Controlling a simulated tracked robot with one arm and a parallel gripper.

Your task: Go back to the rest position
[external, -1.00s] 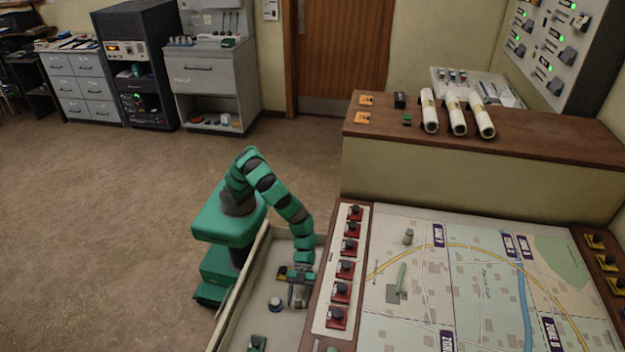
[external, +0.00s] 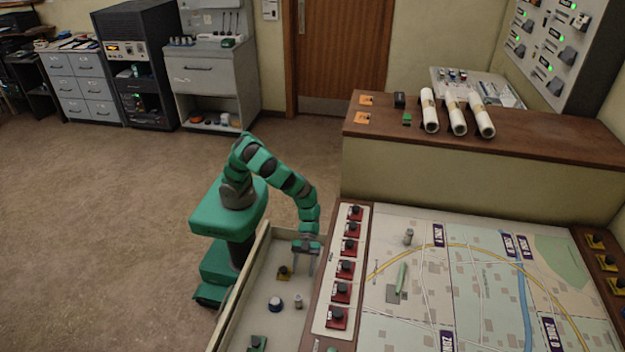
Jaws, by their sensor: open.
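My gripper (external: 305,268) hangs with its fingers pointing down over the cream tray (external: 237,318) at the left side of the console. It is open with nothing between its fingers. My green arm (external: 275,172) arches from the green tracked base out over the tray. Below the gripper, a small grey cylinder (external: 298,302) stands in the tray beside a white-topped round piece with a dark blue rim (external: 275,304). A yellow-based piece with a dark knob (external: 283,272) sits to the left of the gripper, and a green piece (external: 257,343) is at the tray's near end.
A strip of red switches (external: 345,270) runs just right of the tray. A wooden ledge (external: 540,133) holds white rolls. The floor left of my base is clear.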

